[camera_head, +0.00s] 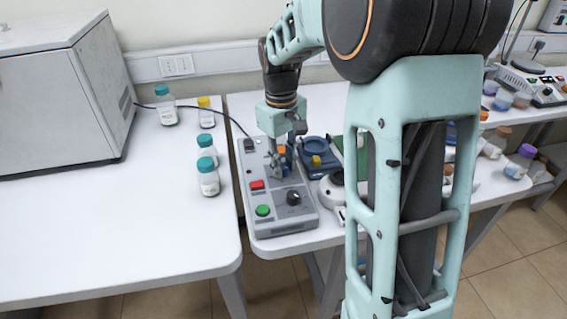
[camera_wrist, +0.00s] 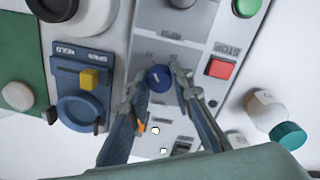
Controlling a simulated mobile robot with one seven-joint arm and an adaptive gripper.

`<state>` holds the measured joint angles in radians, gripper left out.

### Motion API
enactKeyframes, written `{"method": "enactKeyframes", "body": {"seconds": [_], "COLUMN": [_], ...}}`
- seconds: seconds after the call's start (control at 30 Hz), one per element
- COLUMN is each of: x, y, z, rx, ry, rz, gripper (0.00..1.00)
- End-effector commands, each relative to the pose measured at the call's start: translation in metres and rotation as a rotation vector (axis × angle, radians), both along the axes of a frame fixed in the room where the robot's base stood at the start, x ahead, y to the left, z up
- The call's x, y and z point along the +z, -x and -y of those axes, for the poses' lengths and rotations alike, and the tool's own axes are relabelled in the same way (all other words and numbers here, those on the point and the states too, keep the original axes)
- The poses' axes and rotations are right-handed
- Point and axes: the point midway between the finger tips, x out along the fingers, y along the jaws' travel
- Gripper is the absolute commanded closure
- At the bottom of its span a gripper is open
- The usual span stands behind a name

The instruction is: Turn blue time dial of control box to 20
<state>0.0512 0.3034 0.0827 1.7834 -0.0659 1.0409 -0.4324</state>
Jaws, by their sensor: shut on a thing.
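The grey control box (camera_head: 287,221) stands on the white table in the head view, and its panel fills the middle of the wrist view (camera_wrist: 165,20). The blue time dial (camera_wrist: 159,78) sits on the panel between my fingertips. My gripper (camera_wrist: 163,80) reaches down over the box and is shut on the dial, with one finger on each side. In the head view my gripper (camera_head: 278,160) hides the dial. The number the dial points to is too small to read.
On the box are a red button (camera_head: 257,185), a green button (camera_head: 263,210) and a black knob (camera_head: 293,198). A blue device with a yellow block (camera_wrist: 89,79) stands beside it. Bottles with teal caps (camera_head: 208,177) stand on the left table.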

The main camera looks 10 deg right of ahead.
Motion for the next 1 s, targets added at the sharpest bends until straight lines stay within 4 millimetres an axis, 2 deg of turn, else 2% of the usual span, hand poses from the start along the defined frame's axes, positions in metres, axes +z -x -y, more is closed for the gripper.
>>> {"method": "enactKeyframes", "body": {"seconds": [0.37,1.0], "x": [0.0014,0.0017], "y": [-0.0004,-0.0012], "z": [-0.0010,-0.0018], "rx": [-0.174,-0.756], "ry": [0.000,0.000], "rz": [0.000,0.000], "gripper": [1.00,1.00]}}
